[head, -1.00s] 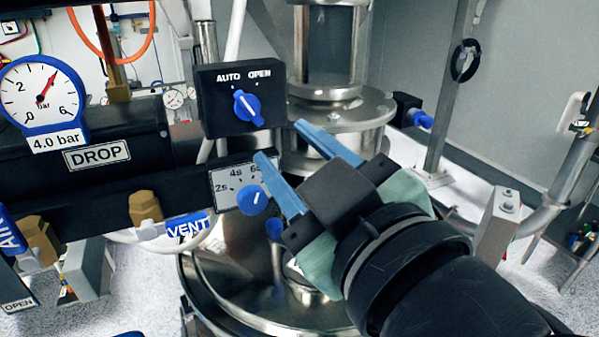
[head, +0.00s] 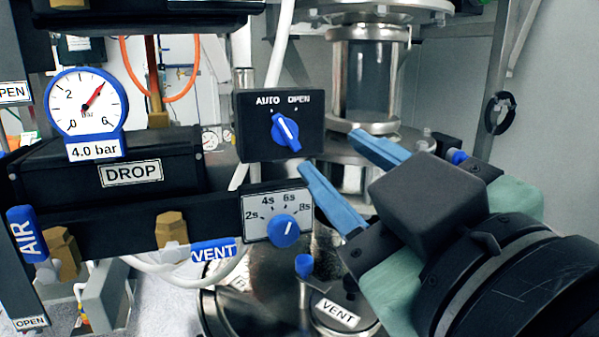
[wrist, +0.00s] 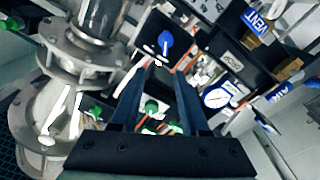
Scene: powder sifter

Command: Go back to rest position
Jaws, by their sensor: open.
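My gripper (head: 345,180) is at the centre right of the head view, with its two blue fingers apart and nothing between them. The fingers point up and left, toward the control panel. The AUTO/OPEN switch box (head: 259,140) with its blue knob (head: 286,131) is left of the fingertips, and the knob's white mark leans up and left. The timer dial (head: 284,230) is just left of and below the near finger. In the wrist view the fingers (wrist: 147,85) are also spread and empty, with the blue knob (wrist: 166,42) beyond them.
A pressure gauge (head: 88,105) reading about 4 bar and the DROP box (head: 100,180) are at the left. A steel and glass sifter column (head: 365,80) stands behind my gripper. A steel lid with a VENT label (head: 338,314) is below.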

